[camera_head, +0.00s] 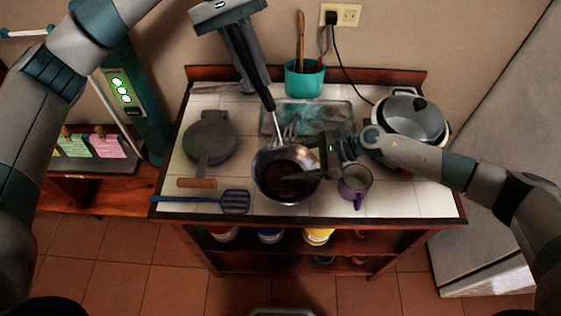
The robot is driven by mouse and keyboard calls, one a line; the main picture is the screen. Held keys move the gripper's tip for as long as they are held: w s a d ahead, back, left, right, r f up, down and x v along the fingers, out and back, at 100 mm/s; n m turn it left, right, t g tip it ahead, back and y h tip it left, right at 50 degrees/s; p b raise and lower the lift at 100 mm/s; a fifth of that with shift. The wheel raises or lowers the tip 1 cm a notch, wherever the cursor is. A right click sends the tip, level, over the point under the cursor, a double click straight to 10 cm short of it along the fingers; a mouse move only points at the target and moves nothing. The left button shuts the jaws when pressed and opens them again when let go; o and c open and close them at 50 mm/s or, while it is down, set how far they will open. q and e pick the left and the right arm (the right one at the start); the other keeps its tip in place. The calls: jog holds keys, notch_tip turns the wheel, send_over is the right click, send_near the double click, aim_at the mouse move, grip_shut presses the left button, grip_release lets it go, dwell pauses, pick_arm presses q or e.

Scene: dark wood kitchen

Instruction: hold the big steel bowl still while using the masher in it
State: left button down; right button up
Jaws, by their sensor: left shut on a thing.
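The big steel bowl (262,182) stands near the front middle of the tiled worktop, with dark reddish-brown contents. My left gripper (250,78) reaches down from above and is shut on the masher's dark handle. The masher (276,123) tilts, its steel stem running down toward the bowl's far rim. Its lower end shows around that rim; whether it is inside the bowl is hard to tell. My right gripper (305,175) comes in from the right at the bowl's right side, dark fingers over the rim. Whether they grip the bowl is unclear.
A purple mug (355,183) stands close right of the bowl, under my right arm. A grey lidded pan (210,138) and blue slotted spatula (235,201) lie left. A teal utensil pot (304,80), a glass tray (328,114) and a steel pot (412,122) stand behind.

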pick_arm(q)
jog(key=shift+w+f, duration=0.1)
pick_arm(e)
jog(key=shift+s+f, duration=0.15)
jog(key=shift+f, duration=0.25)
jog(key=shift+d+r, duration=0.1)
jog(key=shift+d+r, duration=0.3)
jog(key=shift+d, duration=0.15)
jog(key=v, duration=1.1)
jog(key=shift+a+r, duration=0.1)
jog(key=shift+r, duration=0.1)
jog(key=shift+w, duration=0.3)
